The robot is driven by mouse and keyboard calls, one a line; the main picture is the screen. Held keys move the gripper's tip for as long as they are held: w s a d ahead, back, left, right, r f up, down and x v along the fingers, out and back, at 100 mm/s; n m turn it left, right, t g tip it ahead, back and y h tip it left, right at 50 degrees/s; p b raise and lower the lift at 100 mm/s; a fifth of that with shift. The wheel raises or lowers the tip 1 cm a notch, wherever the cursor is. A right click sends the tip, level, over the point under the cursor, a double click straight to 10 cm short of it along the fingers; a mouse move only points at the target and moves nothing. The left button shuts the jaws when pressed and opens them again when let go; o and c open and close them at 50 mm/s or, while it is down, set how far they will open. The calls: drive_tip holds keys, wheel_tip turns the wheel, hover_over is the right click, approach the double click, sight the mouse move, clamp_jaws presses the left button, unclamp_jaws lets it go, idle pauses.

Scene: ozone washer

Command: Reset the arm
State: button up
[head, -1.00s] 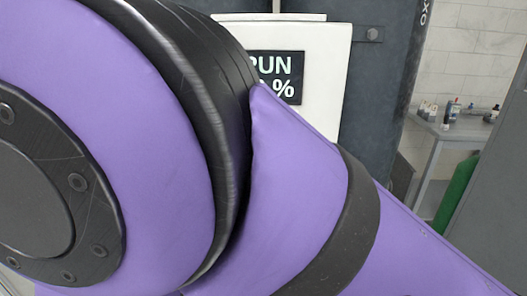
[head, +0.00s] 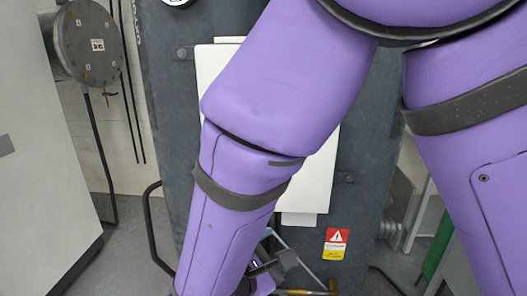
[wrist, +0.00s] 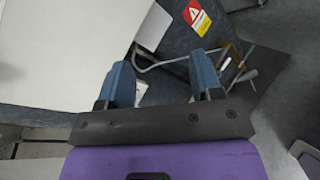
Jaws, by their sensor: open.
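My purple arm fills much of the head view. It comes in from the upper right, bends, and runs down to the lower middle in front of a dark grey cabinet (head: 170,110). In the wrist view my gripper (wrist: 163,75) has its two blue fingers spread wide apart, with nothing between them. Beyond the fingers are a bent metal bar (wrist: 175,62) and a cabinet face with a red and yellow warning label (wrist: 196,18). In the head view my arm hides most of the white panel (head: 318,190) on the cabinet.
A round grey flange (head: 88,42) with hanging cables is at the upper left. A pale cabinet (head: 35,150) stands at the left edge. A green cylinder (head: 437,248) is at the lower right, partly behind my arm. Grey floor shows at the lower left.

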drive_tip(key=d+r+m+g+y, duration=0.1)
drive_tip(key=d+r+m+g, duration=0.4)
drive_tip(key=d, duration=0.4)
drive_tip(key=d+r+m+g, duration=0.4)
drive_tip(key=d+m+g, duration=0.15)
drive_tip(key=d, duration=0.45)
drive_tip(key=s+d+r+m+t+y, duration=0.3)
drive_tip(key=s+d+r+m+y, duration=0.5)
drive_tip(key=s+d+r+m, duration=0.1)
drive_tip(key=shift+s+d+r+m+t+y, duration=0.35)
drive_tip(key=shift+s+r+m, duration=0.1)
drive_tip(key=shift+m, duration=0.6)
idle(4.2)
